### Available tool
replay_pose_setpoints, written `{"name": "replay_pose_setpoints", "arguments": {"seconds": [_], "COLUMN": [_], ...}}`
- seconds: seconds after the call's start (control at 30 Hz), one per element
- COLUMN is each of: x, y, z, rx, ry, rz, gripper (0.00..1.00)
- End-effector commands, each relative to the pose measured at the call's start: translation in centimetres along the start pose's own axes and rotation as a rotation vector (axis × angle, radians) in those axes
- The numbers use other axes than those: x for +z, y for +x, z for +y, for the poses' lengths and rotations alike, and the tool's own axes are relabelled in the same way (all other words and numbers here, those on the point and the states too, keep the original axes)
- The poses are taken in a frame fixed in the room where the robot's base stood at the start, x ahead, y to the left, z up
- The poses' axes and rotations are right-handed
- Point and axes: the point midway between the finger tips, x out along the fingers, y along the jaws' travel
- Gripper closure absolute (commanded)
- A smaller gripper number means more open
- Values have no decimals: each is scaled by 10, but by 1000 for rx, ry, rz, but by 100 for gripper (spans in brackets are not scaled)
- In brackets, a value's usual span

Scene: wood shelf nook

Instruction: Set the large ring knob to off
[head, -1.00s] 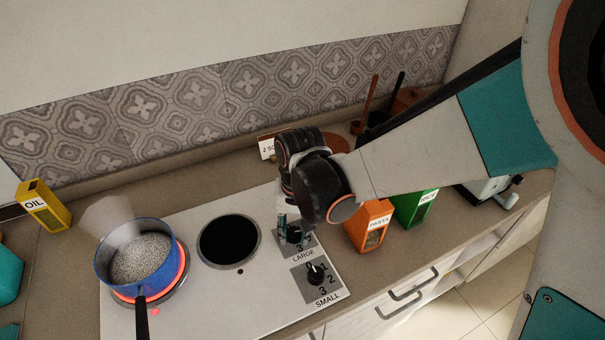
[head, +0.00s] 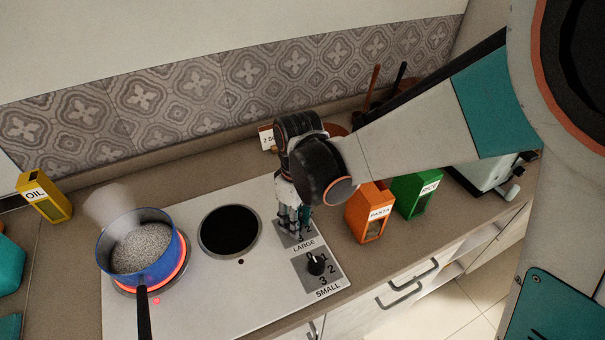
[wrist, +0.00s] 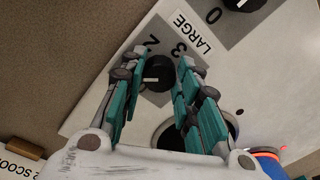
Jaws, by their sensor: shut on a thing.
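The black LARGE knob (wrist: 158,73) sits on a grey plate (wrist: 200,22) with a LARGE label; a 2 and a 3 show beside it in the wrist view. My gripper (wrist: 156,92) points down over the plate, its teal-padded fingers on both sides of the knob, shut on it. In the head view my gripper (head: 294,228) hides most of this knob, and I cannot tell where its pointer aims. The large ring (head: 183,270) glows red under a blue pot (head: 140,258) of grainy, bubbling contents. A red light shows in front of it.
The SMALL knob (head: 315,264) stands just in front of the LARGE one. The small ring (head: 229,231) is dark and bare. An orange PASTA box (head: 366,222) and a green RICE box (head: 408,200) stand right of the hob. A yellow OIL tin (head: 45,197) is at left.

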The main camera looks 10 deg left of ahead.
Motion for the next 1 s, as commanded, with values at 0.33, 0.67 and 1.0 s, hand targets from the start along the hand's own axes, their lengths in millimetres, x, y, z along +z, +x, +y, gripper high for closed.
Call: {"name": "replay_pose_setpoints", "arguments": {"seconds": [0.33,0.67,1.0], "x": [-1,-2,-3], "y": [0,0,0], "z": [1,1,0], "rx": [1,1,1], "ry": [-329,-618,-809], "rz": [-18,-34,-44], "gripper": [94,94,94]}}
